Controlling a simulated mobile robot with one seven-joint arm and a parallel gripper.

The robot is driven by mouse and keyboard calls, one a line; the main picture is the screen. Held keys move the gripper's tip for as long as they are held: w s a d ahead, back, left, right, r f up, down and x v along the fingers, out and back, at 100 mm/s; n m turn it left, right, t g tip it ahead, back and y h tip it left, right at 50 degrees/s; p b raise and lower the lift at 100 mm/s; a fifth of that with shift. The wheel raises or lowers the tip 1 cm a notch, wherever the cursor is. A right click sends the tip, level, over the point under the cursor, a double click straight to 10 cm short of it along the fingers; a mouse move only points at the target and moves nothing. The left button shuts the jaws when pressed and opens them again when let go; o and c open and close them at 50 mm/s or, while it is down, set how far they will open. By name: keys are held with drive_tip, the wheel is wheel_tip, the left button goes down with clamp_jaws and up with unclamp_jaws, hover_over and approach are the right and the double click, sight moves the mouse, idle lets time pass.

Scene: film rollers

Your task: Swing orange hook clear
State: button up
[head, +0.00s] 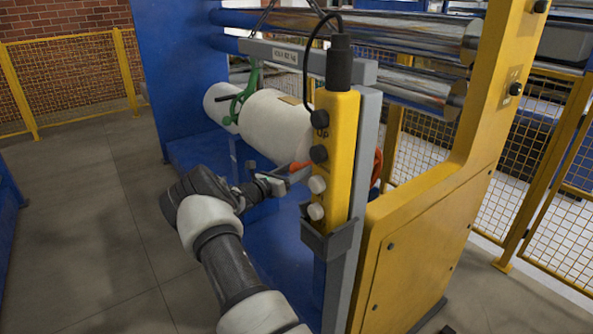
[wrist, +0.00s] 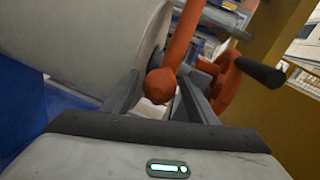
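The orange hook (wrist: 178,45) shows in the wrist view as a bar ending in a round knob. It also shows in the head view (head: 300,166) as a short orange piece beside the white roll, partly hidden by the pendant. My gripper (wrist: 160,84) is open, with one finger on each side of the knob and a visible gap on both sides. In the head view my gripper (head: 283,180) is at the near end of the roll, just below the hook. Whether a finger touches the knob cannot be told.
The white roll (head: 275,127) lies close to the left of my gripper. A green hook (head: 246,88) is at its far end. A yellow pendant (head: 335,160) hangs right of my arm. An orange handwheel with a black handle (wrist: 258,71) is close on the right.

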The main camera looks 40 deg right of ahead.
clamp_jaws()
drive_tip(key=w+a+r+m+y+p, duration=0.1)
drive_tip(key=a+r+y+p, duration=0.4)
drive_tip(key=a+r+p, duration=0.5)
drive_tip(key=r+p, duration=0.1)
drive_tip(key=p, duration=0.3)
drive_tip(key=shift+w+r+y+p, duration=0.15)
drive_tip(key=shift+r+y+p, duration=0.1)
drive_tip(key=shift+y+p, duration=0.1)
drive_tip(key=shift+r, duration=0.1)
drive_tip(key=shift+o, duration=0.9)
unclamp_jaws()
drive_tip(key=shift+a+r, duration=0.1)
drive_tip(key=b+v, duration=0.1)
drive_tip(key=v, duration=1.6)
